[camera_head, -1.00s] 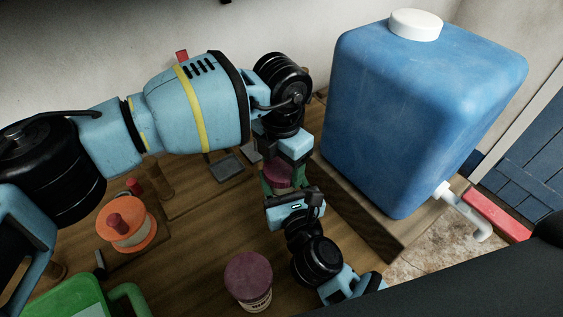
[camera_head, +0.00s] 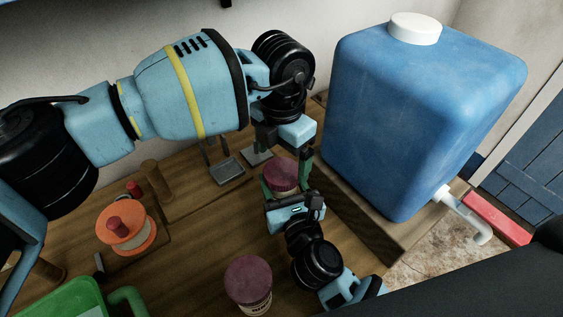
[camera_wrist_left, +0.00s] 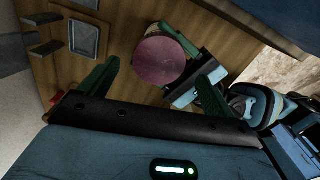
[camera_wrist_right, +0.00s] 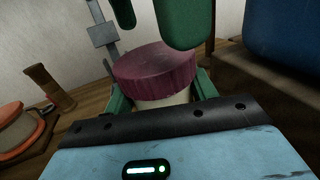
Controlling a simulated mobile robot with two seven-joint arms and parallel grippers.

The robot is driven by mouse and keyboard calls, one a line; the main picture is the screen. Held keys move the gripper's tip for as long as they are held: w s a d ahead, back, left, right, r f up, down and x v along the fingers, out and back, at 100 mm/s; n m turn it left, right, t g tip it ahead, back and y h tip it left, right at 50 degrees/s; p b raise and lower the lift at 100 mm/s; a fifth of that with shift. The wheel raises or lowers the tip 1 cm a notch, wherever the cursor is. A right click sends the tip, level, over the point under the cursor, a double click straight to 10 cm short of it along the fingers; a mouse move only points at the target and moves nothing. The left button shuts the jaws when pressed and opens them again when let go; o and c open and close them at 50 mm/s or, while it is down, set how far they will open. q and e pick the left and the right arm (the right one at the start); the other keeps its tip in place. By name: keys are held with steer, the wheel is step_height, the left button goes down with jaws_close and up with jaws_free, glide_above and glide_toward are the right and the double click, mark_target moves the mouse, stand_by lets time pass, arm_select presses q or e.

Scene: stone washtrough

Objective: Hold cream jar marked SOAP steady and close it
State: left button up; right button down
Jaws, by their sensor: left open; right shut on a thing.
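A cream jar (camera_wrist_right: 165,99) with a ribbed maroon lid (camera_wrist_right: 155,68) stands upright on the table. The lid sits on its mouth; I cannot tell how tightly. No marking is readable on this jar. The lid also shows in the head view (camera_head: 281,173) and the left wrist view (camera_wrist_left: 159,60). My right gripper (camera_head: 283,190) is shut on the jar's body, one green finger on each side. My left gripper (camera_head: 284,150) is open and empty, pointing down just above the lid; its fingertips hang apart from it in the right wrist view.
A second maroon-lidded jar (camera_head: 248,283) stands at the front; its label is too small to read. A large blue water container (camera_head: 415,120) stands close on the right. An orange spool (camera_head: 126,232), wooden peg (camera_head: 154,181), metal plates (camera_head: 227,172) and green crate (camera_head: 70,300) lie left.

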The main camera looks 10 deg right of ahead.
mark_target(281, 170)
arm_select(q)
steer(key=shift+r, duration=0.3)
steer(key=shift+c, duration=0.3)
steer(key=n, duration=0.2)
steer(key=r+n, duration=0.1)
steer(key=n, duration=0.2)
steer(key=shift+r+n, duration=0.4)
steer(key=n, duration=0.2)
steer(key=r+n, duration=0.1)
steer(key=n, duration=0.3)
steer(key=shift+r, duration=0.35)
steer(key=shift+f, duration=0.15)
steer(key=shift+f, duration=3.9)
